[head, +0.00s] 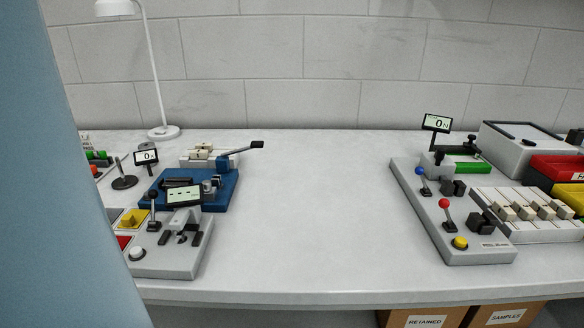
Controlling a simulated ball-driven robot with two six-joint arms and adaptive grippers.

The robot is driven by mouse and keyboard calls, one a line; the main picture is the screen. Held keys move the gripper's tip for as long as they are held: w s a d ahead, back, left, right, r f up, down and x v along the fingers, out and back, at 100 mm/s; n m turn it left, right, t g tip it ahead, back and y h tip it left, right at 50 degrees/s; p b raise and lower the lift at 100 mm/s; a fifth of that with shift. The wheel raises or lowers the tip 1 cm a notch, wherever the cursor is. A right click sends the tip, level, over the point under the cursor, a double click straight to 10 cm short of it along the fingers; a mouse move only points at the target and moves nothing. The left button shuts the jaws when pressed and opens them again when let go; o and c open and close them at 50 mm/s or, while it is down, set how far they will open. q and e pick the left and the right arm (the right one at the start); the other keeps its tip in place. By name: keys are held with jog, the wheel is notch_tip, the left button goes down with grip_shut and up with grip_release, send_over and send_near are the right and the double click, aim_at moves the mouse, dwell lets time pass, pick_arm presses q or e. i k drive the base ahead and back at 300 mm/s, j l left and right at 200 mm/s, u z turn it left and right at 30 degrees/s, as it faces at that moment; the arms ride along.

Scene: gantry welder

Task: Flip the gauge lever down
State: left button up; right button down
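A small grey bench unit (178,262) stands at the front left of the table. It carries a tilted display (184,195) showing dashes, and a lever with a black knob (153,195) that stands upright. This looks like the gauge and its lever, but no readable label confirms it. A white round button (137,253) sits at its front. Neither of my grippers is in view.
A blue device (222,190) with a long black-tipped handle stands behind the unit. A grey base (482,256) with red and blue ball levers is at right. A blue-grey surface (75,180) blocks the left side. The table's middle (320,220) is clear.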

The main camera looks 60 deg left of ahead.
aim_at(152, 195)
jog(key=u, duration=2.45)
